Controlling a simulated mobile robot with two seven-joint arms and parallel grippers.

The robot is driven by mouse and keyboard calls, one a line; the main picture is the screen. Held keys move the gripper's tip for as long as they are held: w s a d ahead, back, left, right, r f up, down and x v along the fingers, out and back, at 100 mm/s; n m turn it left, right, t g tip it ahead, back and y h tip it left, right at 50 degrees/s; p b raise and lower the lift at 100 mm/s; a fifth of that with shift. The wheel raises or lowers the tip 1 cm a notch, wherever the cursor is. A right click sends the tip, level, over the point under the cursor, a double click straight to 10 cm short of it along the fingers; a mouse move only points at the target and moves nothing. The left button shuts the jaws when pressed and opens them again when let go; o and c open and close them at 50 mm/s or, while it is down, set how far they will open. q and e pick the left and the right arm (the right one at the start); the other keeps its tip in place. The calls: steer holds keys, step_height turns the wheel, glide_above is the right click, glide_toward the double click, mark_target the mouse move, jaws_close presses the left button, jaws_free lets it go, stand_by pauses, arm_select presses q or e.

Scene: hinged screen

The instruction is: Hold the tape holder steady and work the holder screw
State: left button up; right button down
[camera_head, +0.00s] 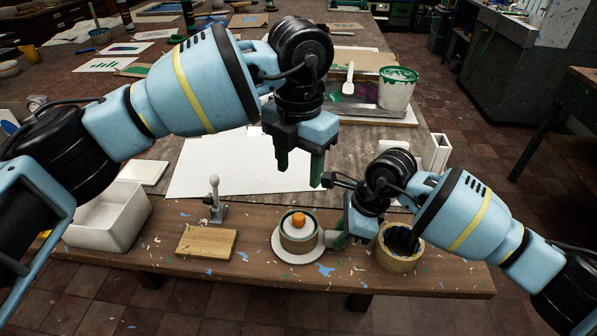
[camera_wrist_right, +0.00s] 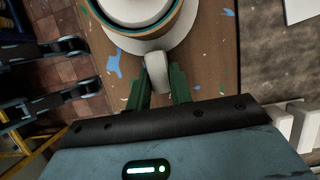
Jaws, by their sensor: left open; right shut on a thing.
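The tape holder (camera_head: 298,242) stands upright at the front of the bench, a round body on a pale disc. The orange holder screw (camera_head: 298,219) sits on its top. My right gripper (camera_head: 336,238) is at the holder's right side. In the right wrist view, my right gripper (camera_wrist_right: 160,88) is shut on a grey tab (camera_wrist_right: 156,70) that sticks out from the holder; the screw is out of that view. My left gripper (camera_head: 300,170) is open and empty, pointing down above the holder, apart from the screw.
A wooden block (camera_head: 206,243), a small clamp-like stand (camera_head: 215,203) and a white tray (camera_head: 108,222) lie to the left. A tan round pot (camera_head: 400,260) stands close on the right, beneath my right arm. White paper (camera_head: 220,170) lies behind.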

steer(key=c, duration=1.6)
jaws_free()
steer(key=shift+s+d+f, duration=0.1)
steer(key=shift+f, duration=0.3)
steer(key=o, duration=0.4)
steer(key=shift+r, duration=0.1)
steer(key=shift+o, duration=0.2)
steer(key=shift+r, duration=0.15)
steer(key=shift+r, duration=0.2)
steer(key=v, duration=1.1)
steer(key=shift+r, duration=0.3)
steer(key=shift+d, duration=0.1)
steer(key=shift+f, duration=0.1)
